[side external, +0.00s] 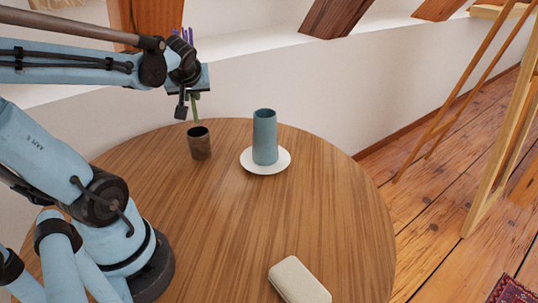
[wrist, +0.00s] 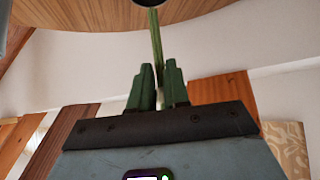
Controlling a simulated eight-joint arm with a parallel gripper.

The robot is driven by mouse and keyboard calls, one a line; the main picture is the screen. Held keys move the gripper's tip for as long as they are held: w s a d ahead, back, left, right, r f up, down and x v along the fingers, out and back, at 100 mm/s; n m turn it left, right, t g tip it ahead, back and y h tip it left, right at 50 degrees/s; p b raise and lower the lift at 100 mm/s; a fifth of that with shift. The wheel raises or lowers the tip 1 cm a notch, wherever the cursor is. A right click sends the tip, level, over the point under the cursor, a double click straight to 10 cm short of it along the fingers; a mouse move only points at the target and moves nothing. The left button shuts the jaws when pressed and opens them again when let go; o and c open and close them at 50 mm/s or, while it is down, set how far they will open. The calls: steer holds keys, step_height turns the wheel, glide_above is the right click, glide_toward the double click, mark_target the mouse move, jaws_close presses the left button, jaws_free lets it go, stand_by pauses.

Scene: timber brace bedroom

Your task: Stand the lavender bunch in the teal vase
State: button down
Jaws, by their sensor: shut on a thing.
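The lavender bunch has purple flowers (side external: 183,36) that show above my wrist, and green stems (side external: 196,108) that hang below it. In the wrist view the stems (wrist: 156,38) run from between my fingers (wrist: 158,88) to the cup's dark mouth. I cannot tell whether the stem ends are inside the cup or just above it. The teal vase (side external: 265,138) stands upright on a white plate (side external: 280,167), to the right of the cup and apart from my gripper.
A round wooden table (side external: 215,215) holds everything. A cream case (side external: 299,281) lies near its front edge. A white wall (side external: 320,95) and sloping timber braces (side external: 341,15) are behind. A wooden easel (side external: 462,100) stands at the right. The middle of the table is clear.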

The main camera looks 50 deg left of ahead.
steer(key=shift+f, duration=4.95)
steer(key=shift+f, duration=0.1)
steer(key=c, duration=1.4)
jaws_free()
steer(key=shift+v, duration=5.95)
steer(key=w+d+m+t+h, duration=0.1)
steer(key=w+d+m+h, duration=0.1)
steer(key=d+m, duration=0.2)
steer(key=w+d+f+m+t+h, duration=0.1)
steer(key=w+d+m+h, duration=0.1)
steer(key=d+m, duration=0.3)
steer(key=w+d+f+m+t+h, duration=0.1)
steer(key=d+m+h, duration=0.3)
steer(key=d, duration=0.4)
steer(key=shift+w+d+t, duration=0.1)
steer(key=shift+w+t, duration=0.2)
steer(key=shift+w, duration=0.3)
